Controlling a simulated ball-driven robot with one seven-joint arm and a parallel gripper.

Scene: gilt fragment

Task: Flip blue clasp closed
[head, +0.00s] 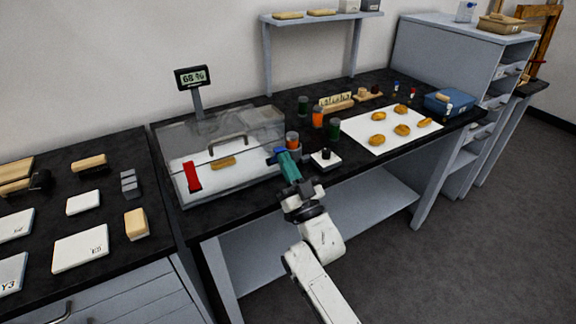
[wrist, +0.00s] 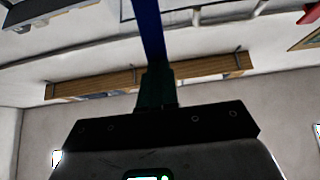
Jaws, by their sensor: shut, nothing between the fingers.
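The clear display case (head: 262,118) stands on the black bench with its lid down. A red clasp (head: 192,177) stands at its front left. The blue clasp (head: 271,158) shows as a small patch at the case's front right, mostly hidden behind my gripper. My gripper (head: 283,156) has teal fingers, shut and empty, with the tips right at the blue clasp; I cannot tell whether they touch. In the wrist view the shut fingers (wrist: 156,84) point up at a blue strip (wrist: 148,30), which looks like the clasp. The clasp's angle is unclear.
An orange-and-dark jar (head: 292,140) and a small black-and-white block (head: 325,158) stand close right of my gripper. More jars (head: 318,116) stand behind. A white sheet (head: 385,142) with several golden pieces lies right. A display (head: 193,77) rises behind the case.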

